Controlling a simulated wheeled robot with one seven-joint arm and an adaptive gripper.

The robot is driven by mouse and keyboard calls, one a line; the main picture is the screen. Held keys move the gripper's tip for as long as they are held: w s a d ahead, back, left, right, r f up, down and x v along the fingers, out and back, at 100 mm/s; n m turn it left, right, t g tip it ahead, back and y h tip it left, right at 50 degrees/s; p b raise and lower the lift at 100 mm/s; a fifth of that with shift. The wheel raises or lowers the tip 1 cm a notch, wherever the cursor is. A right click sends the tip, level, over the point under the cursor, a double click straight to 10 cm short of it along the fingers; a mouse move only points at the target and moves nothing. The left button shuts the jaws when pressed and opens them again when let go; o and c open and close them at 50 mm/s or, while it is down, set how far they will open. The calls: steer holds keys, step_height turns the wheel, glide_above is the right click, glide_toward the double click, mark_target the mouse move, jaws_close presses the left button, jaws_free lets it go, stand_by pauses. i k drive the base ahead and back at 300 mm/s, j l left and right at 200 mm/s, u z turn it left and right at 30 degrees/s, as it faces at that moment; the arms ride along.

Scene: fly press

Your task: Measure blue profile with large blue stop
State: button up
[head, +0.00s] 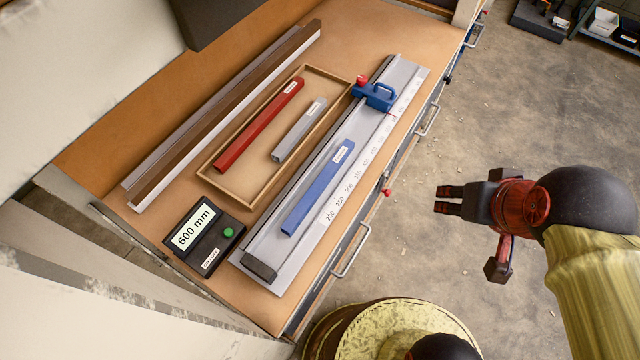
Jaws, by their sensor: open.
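The blue profile (318,190) lies lengthwise on the grey measuring rail (262,238), beside its printed scale. Its near end is apart from the dark end block (259,267) at the rail's near end. The large blue stop (375,96), with a handle and a red knob (361,80), sits on the rail towards its far end. A gap separates it from the profile's far end. My gripper (440,200) is open and empty, out over the floor to the right of the bench, away from the profile and the stop.
A wooden tray (222,190) left of the rail holds a red profile (258,125) and a grey profile (299,129). A black display box (205,236) reads 600 mm and has a green button (228,232). Long brown and grey bars (230,112) lie at the back. Drawer handles (350,252) stick out along the bench front.

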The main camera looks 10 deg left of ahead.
mark_target(381, 99)
steer(key=i+l, duration=0.2)
steer(key=i, duration=0.25)
steer(key=i+l+z, duration=0.1)
steer(key=i, duration=0.3)
steer(key=l, duration=0.1)
